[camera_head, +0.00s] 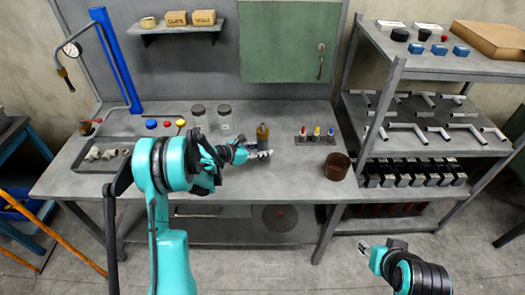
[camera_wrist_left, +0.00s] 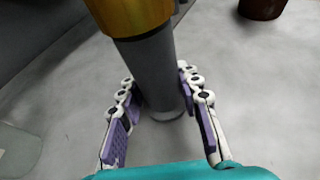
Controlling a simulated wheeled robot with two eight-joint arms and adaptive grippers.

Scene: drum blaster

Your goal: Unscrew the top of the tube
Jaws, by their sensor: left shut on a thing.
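The tube stands upright on the workbench; its grey body (camera_wrist_left: 152,75) fills the upper middle of the left wrist view. Its amber top (camera_wrist_left: 130,14) runs out of that view's upper edge and also shows in the head view (camera_head: 262,131). My left gripper (camera_wrist_left: 158,76) has its fingers on both sides of the grey body, below the amber top, and is shut on it. In the head view my left gripper (camera_head: 262,153) reaches the tube from the left and hides its lower part. My right gripper (camera_head: 363,247) is low at the right, away from the bench; its fingers are too small to read.
A brown round container (camera_head: 337,167) stands right of the tube. A rack with small coloured items (camera_head: 316,138) is behind it. Glass jars (camera_head: 224,120) stand behind left; a tray of metal parts (camera_head: 100,155) lies at far left. A metal shelf (camera_head: 440,72) is at right.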

